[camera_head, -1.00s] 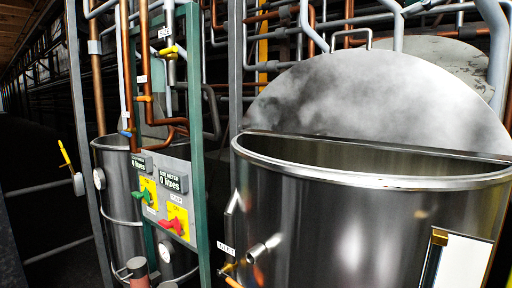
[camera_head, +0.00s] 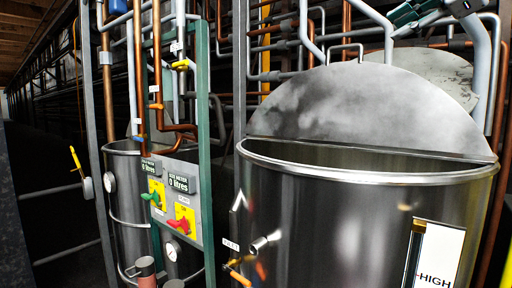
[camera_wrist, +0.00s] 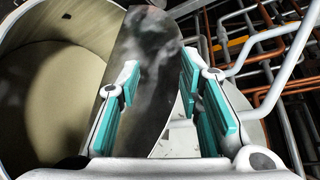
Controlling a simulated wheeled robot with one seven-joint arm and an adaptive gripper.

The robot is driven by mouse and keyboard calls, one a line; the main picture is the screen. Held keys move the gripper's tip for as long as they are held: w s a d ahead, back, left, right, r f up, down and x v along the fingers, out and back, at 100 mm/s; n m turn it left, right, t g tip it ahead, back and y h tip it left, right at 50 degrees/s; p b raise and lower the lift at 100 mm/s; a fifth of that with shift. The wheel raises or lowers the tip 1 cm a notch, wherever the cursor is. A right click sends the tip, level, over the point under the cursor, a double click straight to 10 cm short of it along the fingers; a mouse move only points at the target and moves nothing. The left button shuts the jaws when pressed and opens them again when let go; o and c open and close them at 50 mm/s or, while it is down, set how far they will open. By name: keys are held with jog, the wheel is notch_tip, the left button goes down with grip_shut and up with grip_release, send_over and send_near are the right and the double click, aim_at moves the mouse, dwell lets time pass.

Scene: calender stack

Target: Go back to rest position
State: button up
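In the wrist view my gripper (camera_wrist: 160,88) is open, with its teal-padded fingers apart and nothing between them. Beyond the fingers is the half-round steel lid (camera_wrist: 148,70) of a large tank, and the tank's open mouth (camera_wrist: 45,90) lies to the left. In the head view the tank (camera_head: 330,225) stands at the right with its front half open and the lid (camera_head: 370,105) behind. Dark teal parts that look like my gripper (camera_head: 415,12) show at the top right edge, above the lid; most of my arm is out of frame.
Copper and grey pipes (camera_head: 345,35) run behind the tank. A green-framed panel (camera_head: 175,195) with a green valve handle, a red valve handle and meters stands left of it. A smaller tank (camera_head: 125,190) is behind the panel. The far left is a dark aisle with rails.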

jog(key=s+a+f+n+g+h+b, duration=0.1)
jog(key=s+a+f+n+g+h, duration=0.3)
jog(key=f, duration=0.6)
jog(key=s+a+f+n+b, duration=0.1)
jog(key=a+f+n+b, duration=0.1)
jog(key=a+f, duration=0.65)
jog(key=s+f+n+g+h+b, duration=0.1)
jog(key=s+f+n, duration=0.2)
jog(key=f, duration=0.7)
jog(key=s+f+n+g+h+b, duration=0.1)
jog(key=s+f+n, duration=0.3)
jog(key=s+f, duration=0.4)
jog(key=s+f+n+h, duration=0.1)
jog(key=s+f+n, duration=0.3)
jog(key=f, duration=1)
jog(key=shift+s+d+f+g+h+b, duration=0.2)
jog(key=shift+s+g+h+b, duration=0.2)
jog(key=shift+s, duration=0.7)
jog(key=shift+s+r, duration=0.1)
